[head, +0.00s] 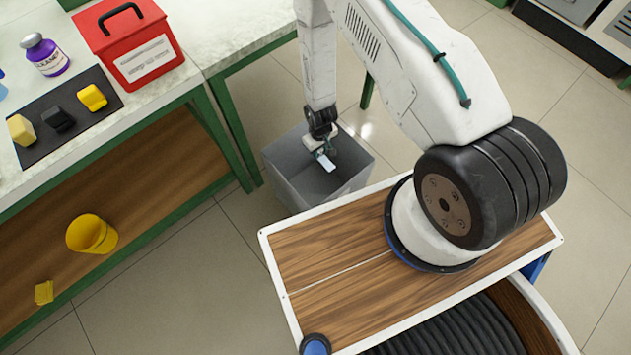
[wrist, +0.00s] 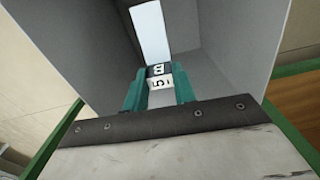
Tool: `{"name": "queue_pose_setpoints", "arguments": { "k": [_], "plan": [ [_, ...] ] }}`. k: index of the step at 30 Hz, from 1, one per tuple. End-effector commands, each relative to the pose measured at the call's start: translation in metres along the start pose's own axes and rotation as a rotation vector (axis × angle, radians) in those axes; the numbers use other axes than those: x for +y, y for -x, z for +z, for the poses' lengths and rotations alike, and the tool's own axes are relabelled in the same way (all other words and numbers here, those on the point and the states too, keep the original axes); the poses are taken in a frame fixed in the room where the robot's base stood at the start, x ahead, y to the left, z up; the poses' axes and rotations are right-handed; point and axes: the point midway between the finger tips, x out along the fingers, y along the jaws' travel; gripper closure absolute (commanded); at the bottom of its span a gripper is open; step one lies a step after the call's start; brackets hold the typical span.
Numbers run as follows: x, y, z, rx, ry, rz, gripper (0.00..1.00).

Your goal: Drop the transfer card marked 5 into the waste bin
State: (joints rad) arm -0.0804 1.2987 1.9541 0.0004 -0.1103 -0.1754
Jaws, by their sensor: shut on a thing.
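The transfer card marked 5 (wrist: 151,32) is a long white strip with a black and white label at its near end. In the head view my gripper (head: 318,147) points down over the grey waste bin (head: 283,178), with the card (head: 327,163) within the outline of the open top. I cannot tell how far below the rim the card is. The bin walls (wrist: 225,35) surround the card in the wrist view.
A green-framed bench stands left of the bin, with a red box (head: 130,45), a purple bottle (head: 45,55) and a dark mat (head: 35,152) bearing small blocks. A yellow cup (head: 91,234) is on the lower shelf. My wooden-topped base is close to the bin's front.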

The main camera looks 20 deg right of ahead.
Motion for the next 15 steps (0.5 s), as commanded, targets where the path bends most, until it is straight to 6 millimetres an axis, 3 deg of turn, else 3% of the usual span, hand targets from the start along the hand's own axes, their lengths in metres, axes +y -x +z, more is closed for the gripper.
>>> {"name": "queue_pose_setpoints", "arguments": {
  "k": [5, 6, 8, 15],
  "plan": [
    [-0.0001, 0.0001, 0.0000, 0.000, 0.000, 0.000, 0.88],
    [-0.0001, 0.0001, 0.0000, 0.000, 0.000, 0.000, 0.62],
    [-0.0001, 0.0001, 0.0001, 0.000, 0.000, 0.000, 0.48],
    [-0.0002, 0.0003, 0.0001, 0.000, 0.000, 0.000, 0.48]
  ]
}}
